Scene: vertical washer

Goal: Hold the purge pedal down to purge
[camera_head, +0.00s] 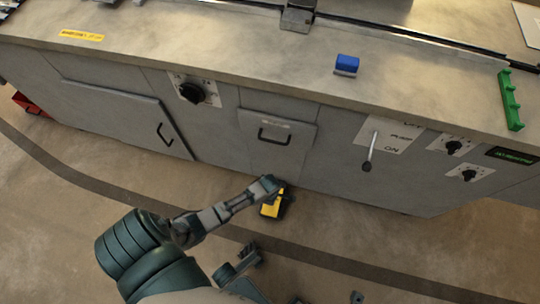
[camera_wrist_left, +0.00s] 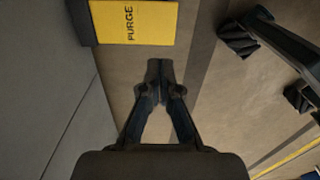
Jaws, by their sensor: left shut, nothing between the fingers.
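The yellow purge pedal (camera_head: 270,209) sits low on the floor at the foot of the grey washer (camera_head: 215,140), below a handled door. In the left wrist view its yellow top (camera_wrist_left: 135,22), lettered PURGE, shows at the upper left. My left gripper (camera_head: 270,183) is shut and empty. In the head view its tip overlaps the pedal's upper edge. In the left wrist view the closed fingertips (camera_wrist_left: 160,70) appear just below and right of the pedal, with a gap in the picture; contact cannot be told. My right gripper (camera_head: 237,262) is open and empty, below the pedal in the head view.
A black knob (camera_head: 192,91) and a lever panel (camera_head: 380,136) are on the washer's front. A blue block (camera_head: 347,65) and a green rack (camera_head: 511,101) are on its top. A dark stripe (camera_head: 340,272) crosses the floor. The floor right of the pedal is clear.

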